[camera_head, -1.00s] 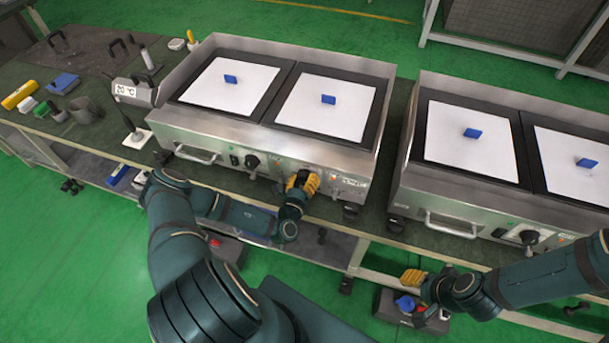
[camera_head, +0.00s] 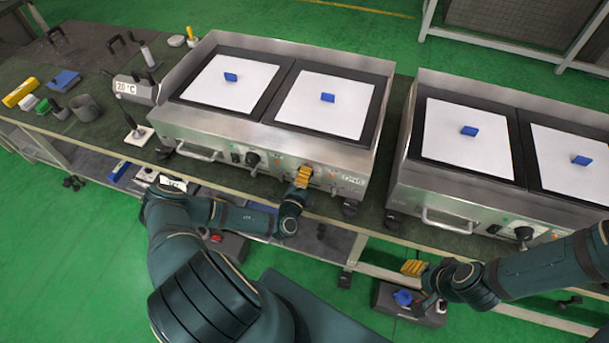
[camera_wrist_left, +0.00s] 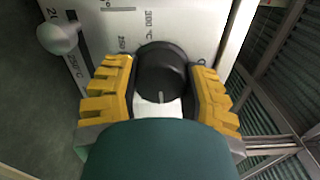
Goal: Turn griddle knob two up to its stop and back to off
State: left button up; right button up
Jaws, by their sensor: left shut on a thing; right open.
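The left griddle (camera_head: 215,127) has a black first knob (camera_head: 252,159) on its front panel, free of my grippers. Knob two (camera_wrist_left: 162,72) is a round black knob between the yellow fingers of my left gripper (camera_wrist_left: 163,88), which is shut on it. Its light pointer line faces the bottom of the wrist view, and temperature marks are printed around it. In the head view my left gripper (camera_head: 303,176) covers this knob. My right gripper (camera_head: 413,270) is open and empty, below the front of the right griddle.
The right griddle (camera_head: 440,180) stands beside the left one on the same bench. White sheets with blue blocks lie on both griddles. A box (camera_head: 137,92) reading 20 °C stands at the left end. A dark case (camera_head: 425,317) lies below my right gripper.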

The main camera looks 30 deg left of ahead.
pick_arm(q)
jog(key=n, duration=0.4)
jog(key=shift+n, duration=0.3)
jog(key=n+b, duration=0.1)
jog(key=n, duration=0.2)
jog(key=shift+r+n, duration=0.1)
jog(key=shift+n, duration=0.2)
jog(key=n+b, duration=0.1)
jog(key=n, duration=0.5)
jog(key=n+b, duration=0.1)
jog(key=n, duration=0.1)
jog(key=shift+w+a+r+n, duration=0.1)
jog(key=shift+r+n, duration=0.05)
jog(key=shift+n, duration=0.45)
jog(key=o, duration=1.2)
